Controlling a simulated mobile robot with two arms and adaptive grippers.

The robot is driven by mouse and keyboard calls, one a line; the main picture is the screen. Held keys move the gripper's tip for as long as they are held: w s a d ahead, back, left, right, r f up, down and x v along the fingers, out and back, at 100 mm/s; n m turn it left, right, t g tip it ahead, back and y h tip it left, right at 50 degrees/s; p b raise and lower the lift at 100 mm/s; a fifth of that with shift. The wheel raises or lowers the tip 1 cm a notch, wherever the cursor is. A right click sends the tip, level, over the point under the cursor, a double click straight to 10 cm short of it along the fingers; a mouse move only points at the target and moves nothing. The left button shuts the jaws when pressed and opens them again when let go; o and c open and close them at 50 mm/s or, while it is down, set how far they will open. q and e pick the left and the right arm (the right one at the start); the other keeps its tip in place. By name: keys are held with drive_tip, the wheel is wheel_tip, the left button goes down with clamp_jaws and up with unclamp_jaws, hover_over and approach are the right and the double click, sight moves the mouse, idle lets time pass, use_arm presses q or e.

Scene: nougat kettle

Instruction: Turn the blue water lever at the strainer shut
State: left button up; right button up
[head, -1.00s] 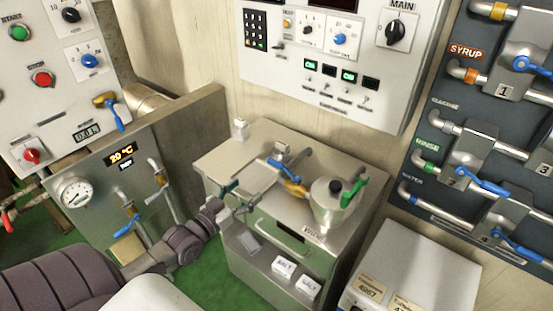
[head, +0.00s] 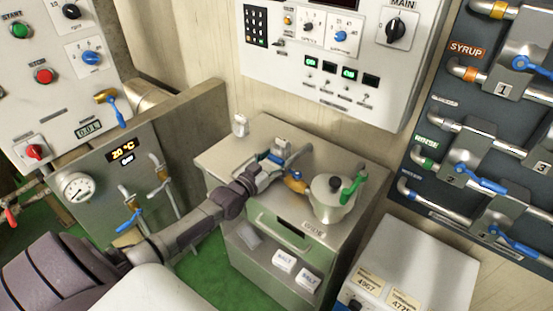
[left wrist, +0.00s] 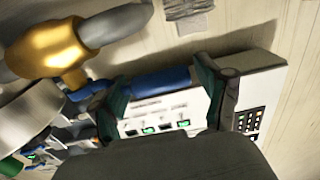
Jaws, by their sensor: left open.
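The blue water lever (head: 270,157) sits on a brass valve (head: 296,183) in the pipe beside the steel strainer (head: 327,207), on top of the metal cabinet. My left gripper (head: 266,176) is at the lever, partly covering it from the head camera. In the left wrist view the open fingers (left wrist: 170,92) stand on either side of the blue lever (left wrist: 160,81), with the brass valve (left wrist: 48,50) to their left. I cannot tell whether a finger touches the lever. The right gripper is not in view.
The strainer has a green handle (head: 352,188) and a black knob, close right of the valve. The wall control panel (head: 330,75) hangs behind, and the pipe board (head: 440,165) is at right.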

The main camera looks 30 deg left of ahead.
use_arm(q)
clamp_jaws()
idle(0.5)
